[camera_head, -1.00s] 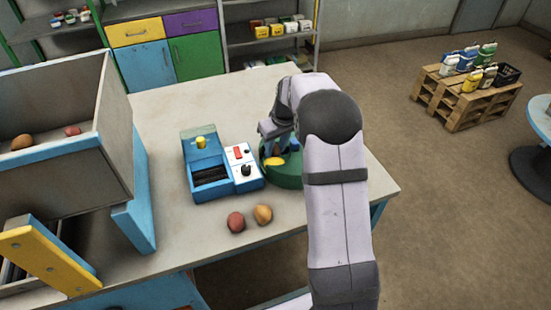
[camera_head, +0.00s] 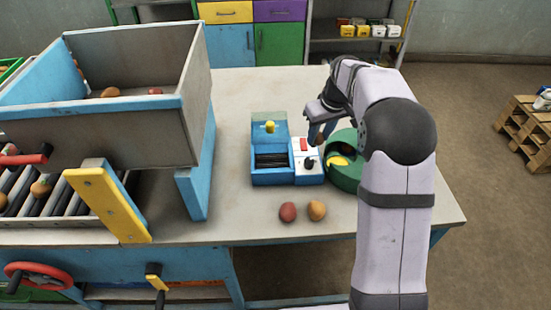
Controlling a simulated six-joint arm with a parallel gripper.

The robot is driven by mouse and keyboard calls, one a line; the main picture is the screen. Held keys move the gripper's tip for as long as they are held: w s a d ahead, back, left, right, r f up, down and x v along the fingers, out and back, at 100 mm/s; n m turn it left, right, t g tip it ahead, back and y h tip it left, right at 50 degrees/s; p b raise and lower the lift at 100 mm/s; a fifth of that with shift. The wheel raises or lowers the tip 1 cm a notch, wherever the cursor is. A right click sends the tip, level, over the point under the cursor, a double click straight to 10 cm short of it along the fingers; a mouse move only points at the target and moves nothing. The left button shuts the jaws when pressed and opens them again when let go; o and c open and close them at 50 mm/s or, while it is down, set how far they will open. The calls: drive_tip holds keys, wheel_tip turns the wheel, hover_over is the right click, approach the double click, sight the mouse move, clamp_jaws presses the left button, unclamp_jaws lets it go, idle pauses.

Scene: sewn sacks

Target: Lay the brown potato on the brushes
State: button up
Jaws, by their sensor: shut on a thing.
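The brushes (camera_head: 271,161) are dark and lie in the open blue box of a small machine on the table. My gripper (camera_head: 318,138) points down above the machine's white panel, to the right of the brushes and beside the green round tub. Its jaws are shut on a small brown thing, apparently the brown potato (camera_head: 322,137), mostly hidden by the fingers. The green tub (camera_head: 345,178) has a dark opening and a yellow patch, and my arm covers its right side.
A red potato (camera_head: 288,212) and a tan potato (camera_head: 317,210) lie in front of the machine. The white panel (camera_head: 306,170) carries a red switch and a black knob. A large grey hopper (camera_head: 150,135) stands at left. The table behind the machine is clear.

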drive_tip(key=a+r+n, duration=0.1)
drive_tip(key=a, duration=0.4)
drive_tip(key=a+n, duration=0.1)
drive_tip(key=a, duration=0.4)
drive_tip(key=a+r+n, duration=0.1)
drive_tip(key=a, duration=0.4)
drive_tip(key=shift+a+r+y, duration=0.3)
drive_tip(key=shift+a+r, duration=0.05)
drive_tip(key=shift+d+r+m+h, duration=0.25)
drive_tip(key=shift+d+m, duration=0.2)
drive_tip(key=shift+m, duration=0.6)
drive_tip(key=shift+d+r+m+h, duration=0.2)
drive_tip(key=shift+d+m, duration=0.25)
drive_tip(key=shift+m, duration=0.6)
drive_tip(key=shift+f, duration=0.15)
drive_tip(key=shift+f+p, duration=1.25)
drive_tip(key=shift+f, duration=3.7)
drive_tip(key=shift+f, duration=0.2)
drive_tip(key=o, duration=1)
